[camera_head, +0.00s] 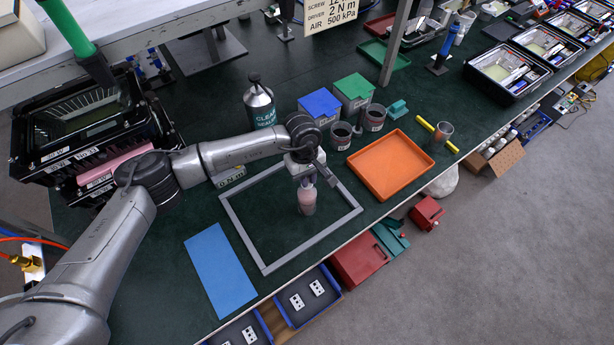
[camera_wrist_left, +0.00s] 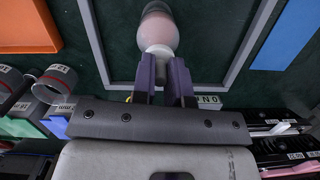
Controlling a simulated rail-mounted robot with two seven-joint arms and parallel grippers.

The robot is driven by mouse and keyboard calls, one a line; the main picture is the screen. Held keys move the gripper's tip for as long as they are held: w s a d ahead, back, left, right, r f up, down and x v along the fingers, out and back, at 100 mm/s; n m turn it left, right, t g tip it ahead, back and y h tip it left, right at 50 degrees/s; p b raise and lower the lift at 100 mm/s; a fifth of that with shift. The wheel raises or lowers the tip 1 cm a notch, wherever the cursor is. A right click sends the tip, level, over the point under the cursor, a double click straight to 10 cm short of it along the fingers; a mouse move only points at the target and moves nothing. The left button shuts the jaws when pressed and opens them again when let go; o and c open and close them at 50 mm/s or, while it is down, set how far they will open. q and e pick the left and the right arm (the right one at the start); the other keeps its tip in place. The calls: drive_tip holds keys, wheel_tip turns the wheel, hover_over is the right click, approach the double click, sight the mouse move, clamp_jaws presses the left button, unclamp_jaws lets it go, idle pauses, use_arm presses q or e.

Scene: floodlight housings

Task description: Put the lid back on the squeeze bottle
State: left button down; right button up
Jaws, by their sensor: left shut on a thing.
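The squeeze bottle (camera_head: 307,203), with pinkish contents, stands on the dark green bench inside a grey frame. It also shows in the left wrist view (camera_wrist_left: 158,28), just beyond the fingertips. My left gripper (camera_head: 305,181) is right above the bottle top. In the left wrist view its two purple fingers (camera_wrist_left: 163,68) are close together around a whitish piece (camera_wrist_left: 160,50) at the bottle's top, which looks like the lid. The fingers hide much of this piece, so I cannot tell whether it is seated on the neck. My right gripper is not in view.
The grey frame (camera_head: 240,229) surrounds the bottle. A blue mat (camera_head: 221,268) lies left of it, an orange tray (camera_head: 391,165) right. Dark cups (camera_head: 341,135), a blue-lidded box (camera_head: 319,104), a green-lidded box (camera_head: 354,89) and a silver sealer bottle (camera_head: 259,108) stand behind.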

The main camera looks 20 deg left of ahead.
use_arm(q)
drive_tip(key=shift+b, duration=0.3)
idle(0.6)
idle(0.4)
drive_tip(key=c, duration=1.1)
unclamp_jaws()
drive_tip(key=o, duration=0.5)
drive_tip(key=shift+r, duration=0.15)
